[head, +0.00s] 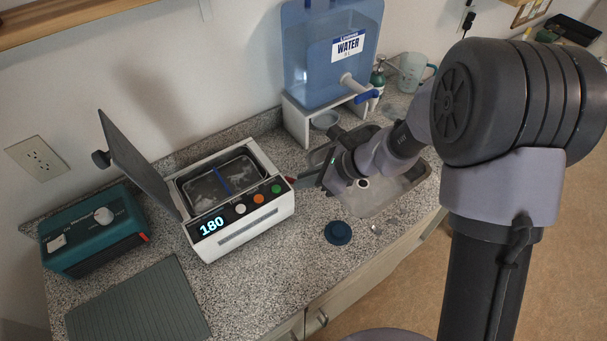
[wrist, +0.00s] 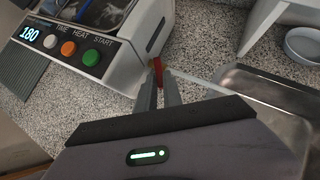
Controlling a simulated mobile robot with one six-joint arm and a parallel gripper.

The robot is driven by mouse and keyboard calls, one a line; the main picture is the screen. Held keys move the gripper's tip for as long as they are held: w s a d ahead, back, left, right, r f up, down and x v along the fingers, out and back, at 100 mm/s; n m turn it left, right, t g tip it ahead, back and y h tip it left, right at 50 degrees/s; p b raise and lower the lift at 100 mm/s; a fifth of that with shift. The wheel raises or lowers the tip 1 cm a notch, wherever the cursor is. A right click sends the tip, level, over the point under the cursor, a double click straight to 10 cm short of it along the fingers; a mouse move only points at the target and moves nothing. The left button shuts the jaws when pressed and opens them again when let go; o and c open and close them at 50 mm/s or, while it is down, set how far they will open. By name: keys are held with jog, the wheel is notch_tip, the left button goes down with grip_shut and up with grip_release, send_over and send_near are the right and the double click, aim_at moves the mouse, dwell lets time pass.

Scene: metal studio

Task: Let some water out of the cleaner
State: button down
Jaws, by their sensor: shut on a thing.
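The cleaner (head: 238,234) is a white box on the counter with its grey lid (head: 140,165) standing open. Its basin (head: 222,183) has a blue divider and what looks like water in it. The display reads 180. A small red drain lever (wrist: 158,72) is at the cleaner's right side, near its lower edge. My gripper (wrist: 160,84) is shut on the red lever, with the fingertips close to the cleaner's side wall. In the head view my gripper (head: 299,183) reaches the cleaner's right side from the sink side. The drain outlet itself is hard to make out.
A teal box (head: 95,232) and ribbed mat (head: 140,305) lie left. A dark blue stopper (head: 338,233) lies in front.

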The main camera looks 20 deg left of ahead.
jog(key=shift+w+n+g+p, duration=0.45)
jog(key=shift+n+g+p, duration=0.25)
jog(key=shift+n+p, duration=0.15)
jog(key=c, duration=1.8)
grip_release()
jog(key=shift+o, duration=0.2)
jog(key=shift+r, duration=0.1)
jog(key=p+v, duration=0.4)
jog(key=v, duration=1.3)
jog(key=shift+w+d, duration=0.1)
